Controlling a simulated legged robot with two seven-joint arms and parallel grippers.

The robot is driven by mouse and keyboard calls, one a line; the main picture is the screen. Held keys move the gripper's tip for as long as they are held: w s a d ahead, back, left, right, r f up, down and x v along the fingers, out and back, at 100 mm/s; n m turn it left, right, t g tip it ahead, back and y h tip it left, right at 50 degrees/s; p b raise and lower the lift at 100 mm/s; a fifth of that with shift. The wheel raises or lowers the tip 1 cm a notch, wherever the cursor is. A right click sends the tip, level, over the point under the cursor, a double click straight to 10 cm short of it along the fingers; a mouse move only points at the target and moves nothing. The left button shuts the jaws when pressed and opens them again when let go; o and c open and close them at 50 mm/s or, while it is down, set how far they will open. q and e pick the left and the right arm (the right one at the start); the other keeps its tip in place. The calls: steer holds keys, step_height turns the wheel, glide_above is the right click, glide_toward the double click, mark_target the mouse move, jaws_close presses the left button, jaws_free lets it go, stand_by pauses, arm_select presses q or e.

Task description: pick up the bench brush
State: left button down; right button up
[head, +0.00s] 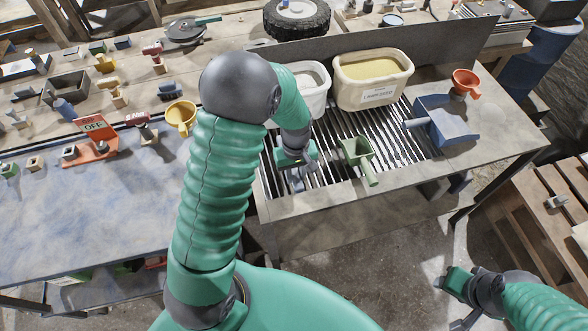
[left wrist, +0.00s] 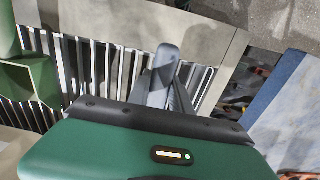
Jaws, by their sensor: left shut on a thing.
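My left gripper (head: 298,181) points down over the slatted metal grate, left of the green scoop. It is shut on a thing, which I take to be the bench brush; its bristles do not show. In the left wrist view a grey upright piece (left wrist: 162,78) stands just beyond the gripper housing, over the slats; I cannot tell whether it is a finger or the brush handle. My right gripper (head: 457,300) is low at the right, away from the bench, and its jaws are unclear.
The green scoop (head: 358,156) lies on the grate (head: 398,145). A tub of yellow grains (head: 376,95) and a white tub (head: 317,103) stand behind. A blue box (head: 446,122) and an orange funnel (head: 466,82) are at right. Tools and blocks crowd the left bench.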

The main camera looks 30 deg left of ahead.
arm_select(q)
steer(key=shift+a+r, duration=0.1)
steer(key=shift+r, duration=0.35)
step_height(320, 180, up, 2)
steer(key=shift+w+a+r, duration=0.1)
steer(key=shift+r, duration=0.05)
steer(key=s+d+r, duration=0.1)
steer(key=s+d, duration=0.8)
steer(key=d, duration=0.4)
steer(key=shift+s+d+r+b, duration=0.15)
steer(key=shift+s+r+b, duration=0.1)
steer(key=shift+b, duration=0.15)
